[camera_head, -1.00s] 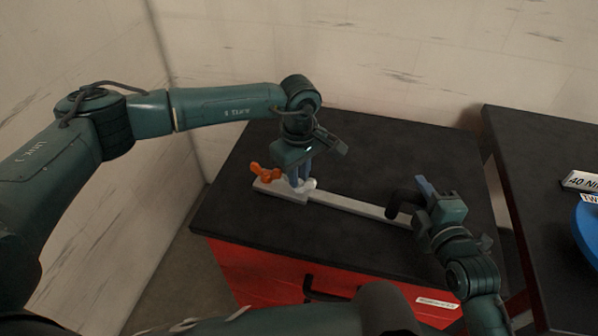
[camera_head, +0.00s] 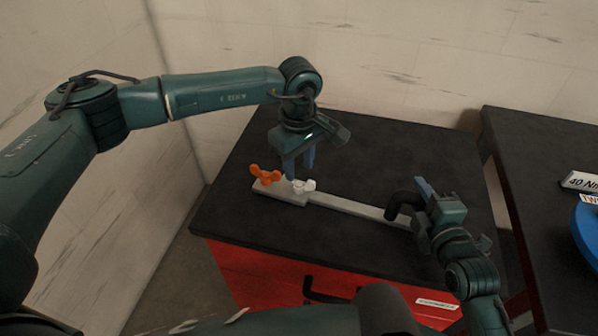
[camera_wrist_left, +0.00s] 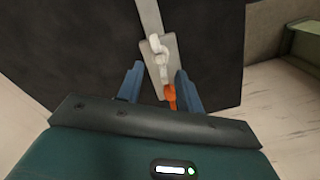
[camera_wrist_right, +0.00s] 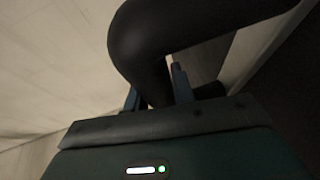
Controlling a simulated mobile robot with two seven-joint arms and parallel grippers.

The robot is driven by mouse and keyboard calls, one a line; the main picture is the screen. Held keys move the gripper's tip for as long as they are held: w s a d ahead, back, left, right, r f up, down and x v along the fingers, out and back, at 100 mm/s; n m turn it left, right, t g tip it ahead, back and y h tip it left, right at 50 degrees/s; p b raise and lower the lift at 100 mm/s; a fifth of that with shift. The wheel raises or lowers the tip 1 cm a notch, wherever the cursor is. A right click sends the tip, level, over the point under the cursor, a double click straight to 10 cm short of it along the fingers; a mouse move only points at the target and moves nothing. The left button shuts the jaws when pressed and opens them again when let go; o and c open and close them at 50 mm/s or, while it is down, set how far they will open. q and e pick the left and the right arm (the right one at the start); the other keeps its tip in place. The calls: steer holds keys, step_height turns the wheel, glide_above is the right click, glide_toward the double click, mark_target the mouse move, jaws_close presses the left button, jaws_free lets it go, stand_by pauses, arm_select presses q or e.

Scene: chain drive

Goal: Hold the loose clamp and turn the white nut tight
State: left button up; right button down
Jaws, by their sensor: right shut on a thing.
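The clamp is a pale grey bar (camera_head: 345,204) lying across the black table top, with a black curved handle (camera_head: 397,203) at its right end. My left gripper (camera_head: 299,172) is open and empty just above the white nut. In the left wrist view the white nut (camera_wrist_left: 158,52) and orange nut (camera_wrist_left: 170,96) lie between and beyond its spread fingers. My right gripper (camera_wrist_right: 157,90) is shut on the black handle, which fills much of the right wrist view.
The black table top (camera_head: 390,148) is clear behind the bar. Its red front (camera_head: 270,280) carries a dark handle. A second black table (camera_head: 545,160) stands at right with a blue round thing (camera_head: 589,232) and a label. A pale wall is behind.

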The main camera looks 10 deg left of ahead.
mark_target(299, 183)
arm_select(q)
step_height(299, 183, up, 9)
steer(key=shift+f, duration=0.2)
arm_select(e)
steer(key=shift+f, duration=0.1)
steer(key=c, duration=1.1)
jaws_free()
steer(key=shift+s, duration=0.1)
